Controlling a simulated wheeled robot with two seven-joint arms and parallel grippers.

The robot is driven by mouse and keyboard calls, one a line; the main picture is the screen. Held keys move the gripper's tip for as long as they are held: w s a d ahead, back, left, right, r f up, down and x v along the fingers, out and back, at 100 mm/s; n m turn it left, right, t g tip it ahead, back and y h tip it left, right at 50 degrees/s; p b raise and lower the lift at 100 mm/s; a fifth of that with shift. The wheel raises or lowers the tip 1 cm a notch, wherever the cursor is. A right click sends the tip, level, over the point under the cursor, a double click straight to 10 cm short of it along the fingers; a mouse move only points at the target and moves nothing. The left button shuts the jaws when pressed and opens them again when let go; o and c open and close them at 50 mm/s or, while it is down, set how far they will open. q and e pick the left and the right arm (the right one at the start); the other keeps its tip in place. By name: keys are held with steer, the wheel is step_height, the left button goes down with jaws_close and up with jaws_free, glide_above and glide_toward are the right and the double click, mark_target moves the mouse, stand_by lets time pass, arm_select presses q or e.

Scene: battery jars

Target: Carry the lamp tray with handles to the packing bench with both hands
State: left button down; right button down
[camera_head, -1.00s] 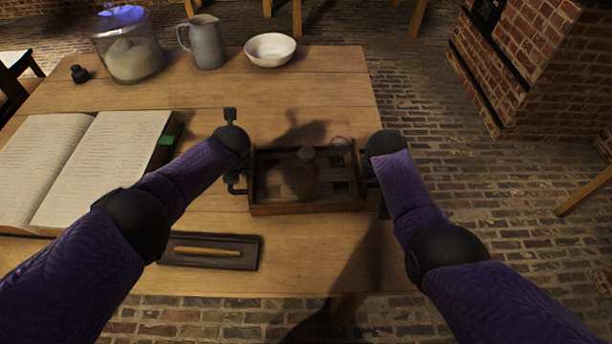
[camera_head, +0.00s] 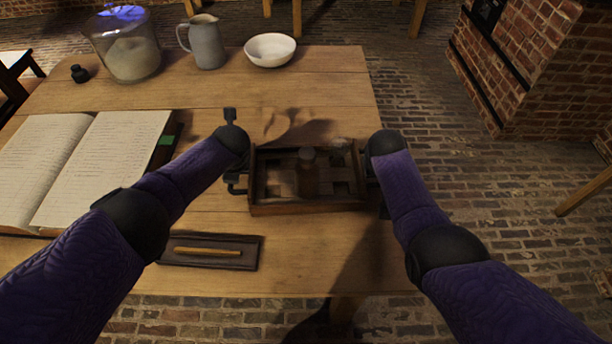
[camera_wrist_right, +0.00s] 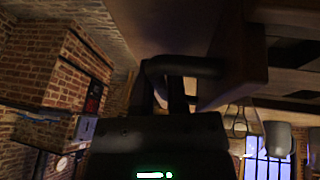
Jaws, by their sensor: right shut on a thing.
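The lamp tray (camera_head: 308,208) is a dark wooden tray near the right end of the table, with a handle at each short side. My right gripper is hidden by my arm in the head view. In the right wrist view my right gripper (camera_wrist_right: 176,98) is shut on the dark right handle (camera_wrist_right: 188,66).
An open book (camera_head: 85,170) lies to the left, and a dark pen tray (camera_head: 240,263) lies in front. A glass jar (camera_head: 130,55), a grey jug (camera_head: 206,45) and a white bowl (camera_head: 270,50) stand at the back. Brick floor is open right of the table.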

stand_by(0.9)
